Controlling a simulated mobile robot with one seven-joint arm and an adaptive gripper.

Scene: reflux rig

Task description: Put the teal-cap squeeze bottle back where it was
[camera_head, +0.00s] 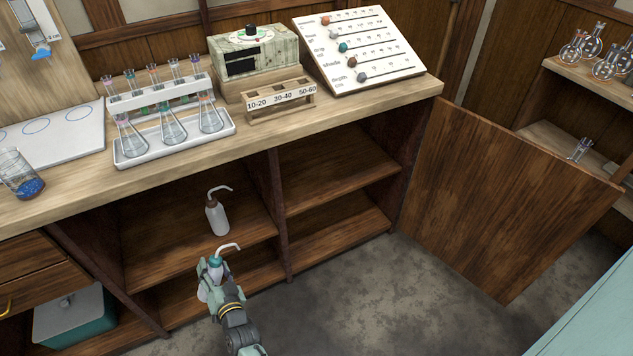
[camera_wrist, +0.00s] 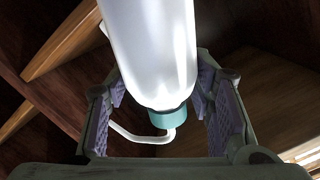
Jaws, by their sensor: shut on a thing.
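The teal-cap squeeze bottle (camera_head: 216,263) has a white body, a teal cap and a bent white spout pointing right in the head view. My gripper (camera_head: 213,278) is shut on it and holds it roughly upright in front of the open cabinet; the fingers hide part of its body. In the wrist view the bottle (camera_wrist: 155,50) lies between the two padded fingers (camera_wrist: 165,95), with its teal cap and spout toward the lower middle. A similar squeeze bottle with a brown cap (camera_head: 217,216) stands on the upper left cabinet shelf (camera_head: 160,240), just beyond.
A vertical divider (camera_head: 278,215) separates the left and right shelves; the right shelves (camera_head: 335,165) are empty. The cabinet door (camera_head: 500,200) stands open at right. The counter (camera_head: 370,103) above holds a flask rack (camera_head: 130,158) and a label rack (camera_head: 280,100). A teal-and-white box (camera_head: 75,318) sits lower left.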

